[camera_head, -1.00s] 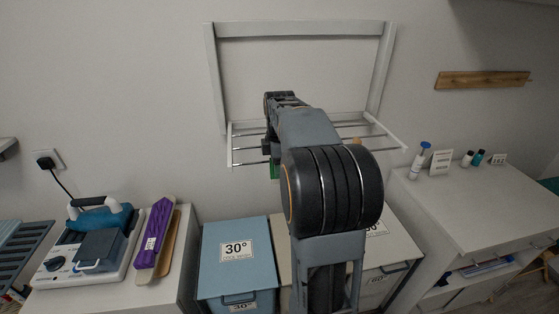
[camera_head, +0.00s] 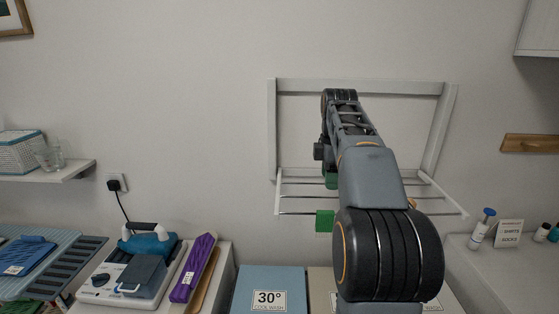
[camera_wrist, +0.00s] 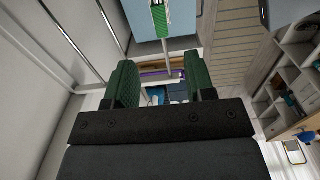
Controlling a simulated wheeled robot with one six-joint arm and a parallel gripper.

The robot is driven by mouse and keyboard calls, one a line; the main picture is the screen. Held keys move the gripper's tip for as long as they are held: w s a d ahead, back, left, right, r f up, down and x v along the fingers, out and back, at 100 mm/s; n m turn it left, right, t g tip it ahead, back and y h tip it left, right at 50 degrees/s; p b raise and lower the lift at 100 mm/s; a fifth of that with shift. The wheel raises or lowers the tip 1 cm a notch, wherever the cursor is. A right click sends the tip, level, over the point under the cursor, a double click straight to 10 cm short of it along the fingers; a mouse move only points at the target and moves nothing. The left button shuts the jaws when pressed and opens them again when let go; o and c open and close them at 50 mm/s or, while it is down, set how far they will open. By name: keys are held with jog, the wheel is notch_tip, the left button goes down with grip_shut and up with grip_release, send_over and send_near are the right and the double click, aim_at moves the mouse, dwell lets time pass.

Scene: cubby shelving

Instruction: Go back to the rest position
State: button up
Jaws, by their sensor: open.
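My arm reaches forward over the wall drying rack (camera_head: 448,203) in the head view. Its far end is at the rack's left half, where a green finger of my gripper shows (camera_head: 331,181), partly hidden by my arm. In the wrist view my gripper (camera_wrist: 160,82) has its two green fingers wide apart, with nothing held between them. A small green item (camera_head: 324,221) is at the rack's front rod, just below my gripper in the head view. A green item with a pale label also shows beyond the fingers in the wrist view (camera_wrist: 160,18).
Below the rack stand a blue 30° bin (camera_head: 250,285) and a pale bin (camera_head: 320,285). At left are an iron station (camera_head: 125,285), a purple folded item (camera_head: 193,268) and a shelf (camera_head: 75,170). A counter with a bottle (camera_head: 481,228) is at right.

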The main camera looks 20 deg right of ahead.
jog(key=s+a+f+m+t, duration=0.2)
jog(key=s+a+f+m, duration=0.4)
jog(key=a+f, duration=0.2)
jog(key=s+a+f+m+t, duration=0.2)
jog(key=s+a+f+m, duration=0.4)
jog(key=a, duration=0.5)
notch_tip(320, 180, down, 2)
jog(key=shift+s+f+m+t, duration=0.2)
jog(key=shift+s+m+t, duration=0.15)
jog(key=shift+s, duration=0.2)
